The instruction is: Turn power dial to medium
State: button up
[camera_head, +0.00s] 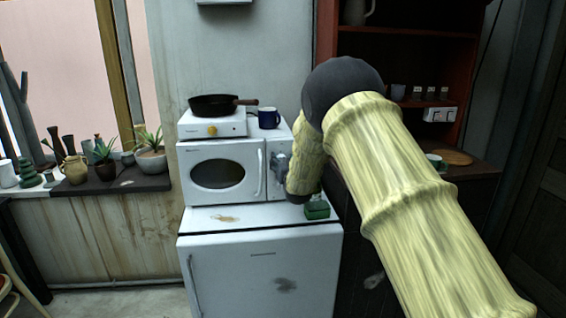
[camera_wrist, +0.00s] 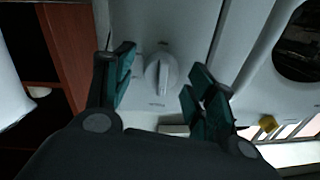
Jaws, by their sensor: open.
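The power dial (camera_wrist: 161,74) is a pale grey round knob with a raised grip bar on the white front panel of the microwave (camera_head: 217,172). In the wrist view its bar runs nearly up and down in the picture. My gripper (camera_wrist: 160,66) is open, with one teal finger on each side of the dial and visible gaps between. I cannot tell how far the fingertips are from the panel. In the head view my arm and gripper largely cover the right side of the microwave, and the dial cannot be made out. The dial's markings are not readable.
The microwave stands on a white fridge (camera_head: 262,275). A green object (camera_head: 317,210) lies near my arm. A reddish shelf stands right.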

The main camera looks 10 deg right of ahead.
jog(key=shift+c, duration=0.3)
jog(key=c, duration=1)
jog(key=shift+m, duration=0.3)
jog(key=m+b, duration=0.3)
jog(key=shift+d+f, duration=0.15)
jog(key=shift+f, duration=0.1)
jog(key=shift+f+m+t+h+b, duration=0.15)
jog(key=shift+m+h+b, duration=0.3)
jog(key=shift+m+b, duration=4.4)
jog(key=shift+m+t+h+b, duration=0.15)
jog(key=shift+m+h+b, duration=0.3)
jog(key=shift+m+b, duration=4.4)
jog(key=shift+a+m+p, duration=0.2)
jog(key=shift+m+p, duration=0.8)
jog(key=shift+m, duration=0.1)
